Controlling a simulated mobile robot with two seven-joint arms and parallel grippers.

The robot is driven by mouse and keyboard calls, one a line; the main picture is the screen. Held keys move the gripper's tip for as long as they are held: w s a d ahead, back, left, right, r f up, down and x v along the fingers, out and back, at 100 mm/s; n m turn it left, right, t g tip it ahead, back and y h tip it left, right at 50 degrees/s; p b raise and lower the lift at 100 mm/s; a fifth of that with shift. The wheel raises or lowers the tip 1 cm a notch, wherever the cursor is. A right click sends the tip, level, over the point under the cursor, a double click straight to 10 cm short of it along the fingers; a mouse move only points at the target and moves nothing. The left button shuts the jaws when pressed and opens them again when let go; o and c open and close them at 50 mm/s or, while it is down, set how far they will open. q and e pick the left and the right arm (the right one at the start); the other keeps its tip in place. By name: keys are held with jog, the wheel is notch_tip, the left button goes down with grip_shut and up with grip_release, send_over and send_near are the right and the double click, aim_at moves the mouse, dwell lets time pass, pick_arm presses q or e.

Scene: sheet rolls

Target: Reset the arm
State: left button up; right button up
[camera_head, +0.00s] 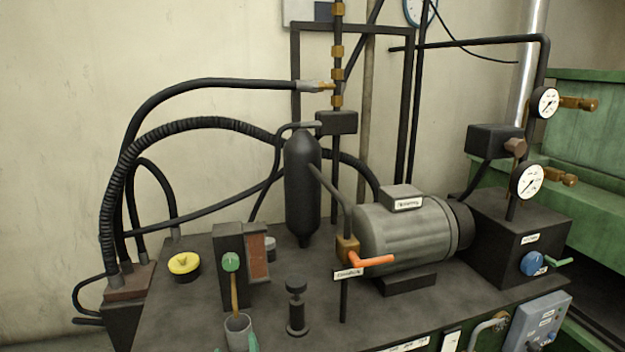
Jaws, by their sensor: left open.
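Only the tips of my left gripper (235,346) show, at the bottom edge of the head view. They look like two teal fingertips, apart, on either side of a grey cup-like cylinder (238,325). The rest of the gripper and its arm are out of the frame. I cannot tell whether the fingers touch the cylinder. A yellowish rod with a green round top (231,262) rises from the cylinder. I do not see my right gripper.
A dark machine bench (190,315) carries a grey motor (405,235), a black tank (302,185), an orange-handled valve (372,261), a yellow-topped knob (184,264) and a short black post (297,312). Hoses arch at left. Gauges (529,181) stand at right.

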pick_arm(q)
jog(key=s+f+n+g+h, duration=0.4)
jog(key=s+f+n, duration=0.6)
jog(key=s+f, duration=0.35)
jog(key=s+a+f+n+g+h, duration=0.1)
jog(key=s+a+f+n, duration=0.1)
jog(key=s+n, duration=0.6)
jog(key=s+a+f+n+g, duration=0.1)
jog(key=s+f+n, duration=0.3)
jog(key=s+n, duration=0.5)
jog(key=shift+s+a+h, duration=0.4)
jog(key=shift+s+a, duration=0.35)
jog(key=shift+s, duration=0.25)
